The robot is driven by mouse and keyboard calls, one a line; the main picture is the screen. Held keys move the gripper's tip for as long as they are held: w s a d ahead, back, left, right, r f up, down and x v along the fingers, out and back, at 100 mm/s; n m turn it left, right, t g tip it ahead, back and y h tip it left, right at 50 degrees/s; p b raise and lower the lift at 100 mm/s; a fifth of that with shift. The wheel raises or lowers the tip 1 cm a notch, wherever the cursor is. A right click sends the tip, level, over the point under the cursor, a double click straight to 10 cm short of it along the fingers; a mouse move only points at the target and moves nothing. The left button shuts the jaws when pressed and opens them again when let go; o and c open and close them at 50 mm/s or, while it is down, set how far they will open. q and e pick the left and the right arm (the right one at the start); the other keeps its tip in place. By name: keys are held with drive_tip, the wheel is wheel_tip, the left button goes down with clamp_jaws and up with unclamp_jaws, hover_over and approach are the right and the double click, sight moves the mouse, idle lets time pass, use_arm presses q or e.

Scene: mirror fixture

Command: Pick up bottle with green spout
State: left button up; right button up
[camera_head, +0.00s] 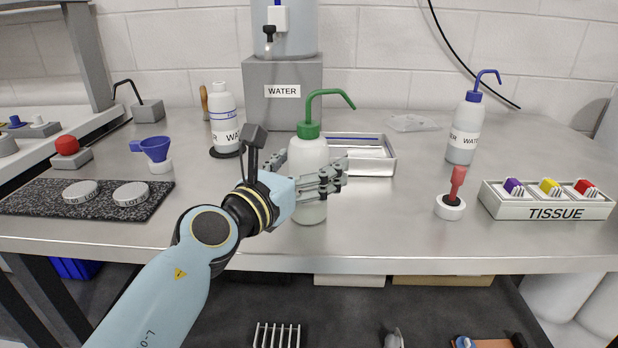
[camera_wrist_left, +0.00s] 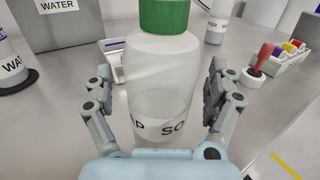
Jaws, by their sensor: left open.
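The bottle with the green spout (camera_head: 308,153) stands upright near the front middle of the bench. It is whitish with a green cap and a bent green tube. In the left wrist view the bottle (camera_wrist_left: 160,85) fills the middle, with a label reading partly "SO" and "AP". My right gripper is not in view.
A metal tray (camera_head: 388,160) lies behind the bottle. The bench's front edge is close.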

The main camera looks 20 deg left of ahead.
use_arm(q)
drive_tip(key=shift+c, duration=0.4)
drive_tip(key=c, duration=0.8)
drive_tip(key=shift+r, duration=0.15)
